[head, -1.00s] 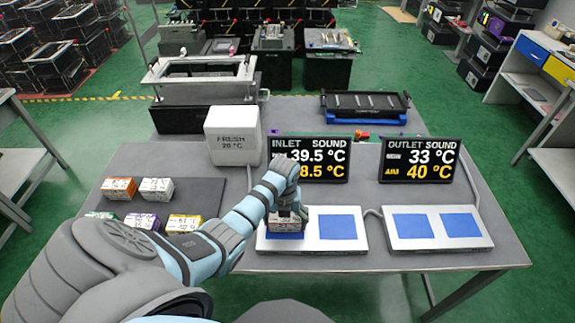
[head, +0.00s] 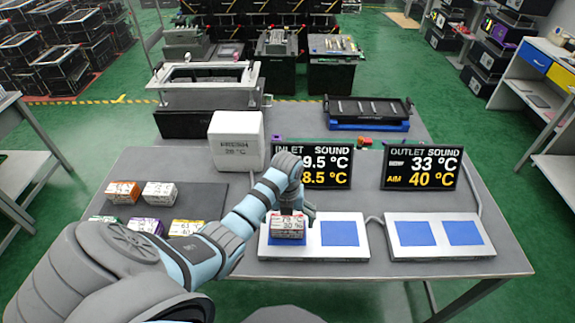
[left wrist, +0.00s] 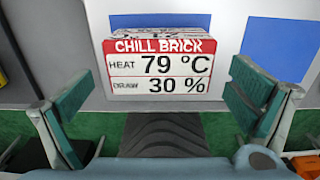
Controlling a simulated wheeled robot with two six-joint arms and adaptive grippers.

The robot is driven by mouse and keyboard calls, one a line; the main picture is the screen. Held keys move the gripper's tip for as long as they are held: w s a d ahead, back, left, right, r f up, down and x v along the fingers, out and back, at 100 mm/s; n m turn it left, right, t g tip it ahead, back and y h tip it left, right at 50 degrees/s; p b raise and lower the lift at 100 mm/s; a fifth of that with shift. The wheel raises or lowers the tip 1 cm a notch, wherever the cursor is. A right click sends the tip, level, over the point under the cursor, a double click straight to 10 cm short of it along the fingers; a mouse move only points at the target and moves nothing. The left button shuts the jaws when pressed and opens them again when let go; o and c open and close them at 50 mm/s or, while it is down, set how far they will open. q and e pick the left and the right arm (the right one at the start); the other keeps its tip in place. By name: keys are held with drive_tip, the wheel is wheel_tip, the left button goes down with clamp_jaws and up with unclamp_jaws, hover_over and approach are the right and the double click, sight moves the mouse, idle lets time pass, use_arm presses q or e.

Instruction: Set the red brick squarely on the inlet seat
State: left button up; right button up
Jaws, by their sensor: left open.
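The red brick (head: 288,228), white-labelled with a red "CHILL BRICK" band, stands upright on the left blue pad of the white inlet plate (head: 312,252). In the left wrist view the brick (left wrist: 160,70) reads heat 79 °C and 30 %. Blue pad shows around its base in the head view; the exact centring is hard to judge. My left gripper (head: 291,211) is over the brick. In the left wrist view its green-padded fingers (left wrist: 165,100) are spread wide, one each side of the brick, with gaps between. My right gripper is not in view.
The inlet's second blue pad (head: 339,233) is empty. The outlet plate (head: 440,250) with two bare pads lies to the right. The inlet display (head: 325,168) stands close behind my arm. Several bricks lie on a dark mat (head: 205,200) at left, near a white box (head: 237,140).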

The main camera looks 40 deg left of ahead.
sight(287, 223)
use_arm(q)
wheel_tip(287, 223, up, 9)
drive_tip(key=shift+f, duration=0.2)
idle(0.3)
drive_tip(key=s+d+f+n+t, duration=0.2)
drive_tip(key=s+d+n, duration=0.2)
drive_tip(key=s+n, duration=0.8)
drive_tip(key=s+d+f+n+t, duration=0.2)
drive_tip(key=s+d+n, duration=0.2)
drive_tip(key=s+n, duration=0.8)
wheel_tip(287, 223, down, 21)
drive_tip(key=w+a+n+g+b, duration=0.2)
drive_tip(key=n+b, duration=0.1)
drive_tip(key=n, duration=0.1)
drive_tip(key=s+f+b, duration=0.2)
drive_tip(key=s+f, duration=1.3)
drive_tip(key=f, duration=0.1)
drive_tip(key=shift+a+f+g+y, duration=0.3)
drive_tip(key=shift+f+g+y, duration=0.1)
